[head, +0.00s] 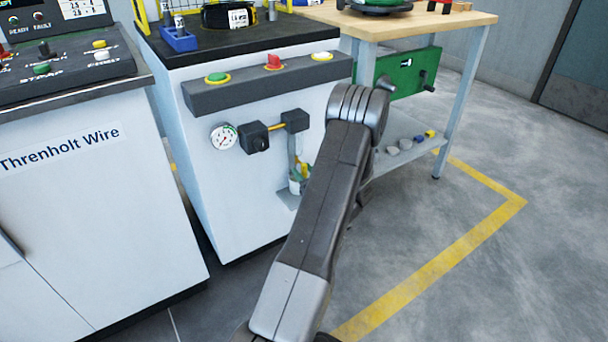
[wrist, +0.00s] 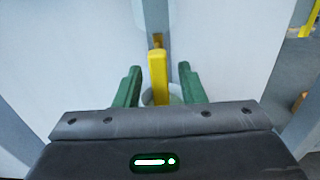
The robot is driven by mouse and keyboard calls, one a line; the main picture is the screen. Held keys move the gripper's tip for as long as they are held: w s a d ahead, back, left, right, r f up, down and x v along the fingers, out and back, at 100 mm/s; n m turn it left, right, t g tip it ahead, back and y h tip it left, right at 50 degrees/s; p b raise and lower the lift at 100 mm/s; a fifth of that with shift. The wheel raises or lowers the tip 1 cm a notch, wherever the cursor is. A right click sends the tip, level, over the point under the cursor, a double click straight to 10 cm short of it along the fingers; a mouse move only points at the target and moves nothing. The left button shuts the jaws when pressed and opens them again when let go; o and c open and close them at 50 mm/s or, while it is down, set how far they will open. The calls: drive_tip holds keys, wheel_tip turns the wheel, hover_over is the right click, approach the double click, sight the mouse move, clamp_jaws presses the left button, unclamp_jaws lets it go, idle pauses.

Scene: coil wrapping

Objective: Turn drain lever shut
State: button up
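The yellow drain lever (wrist: 158,75) stands upright in the middle of the wrist view, below a small brass fitting (wrist: 158,41). My gripper (wrist: 159,84) has green fingers, one on each side of the lever. A gap shows on both sides, so the gripper is open around the lever and not clamped on it. A pale round cup (wrist: 172,93) shows partly behind the lever and fingers. In the head view, my arm hides most of the gripper and lever; a bit of yellow and green shows above the white cup (head: 295,187).
The white cabinet (head: 225,185) carries a pressure gauge (head: 224,136), a black regulator block (head: 254,137) and a button bar (head: 265,84). A wooden-topped bench (head: 450,20) with a green panel (head: 410,74) stands at right. The floor at lower right is clear.

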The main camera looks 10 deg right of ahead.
clamp_jaws()
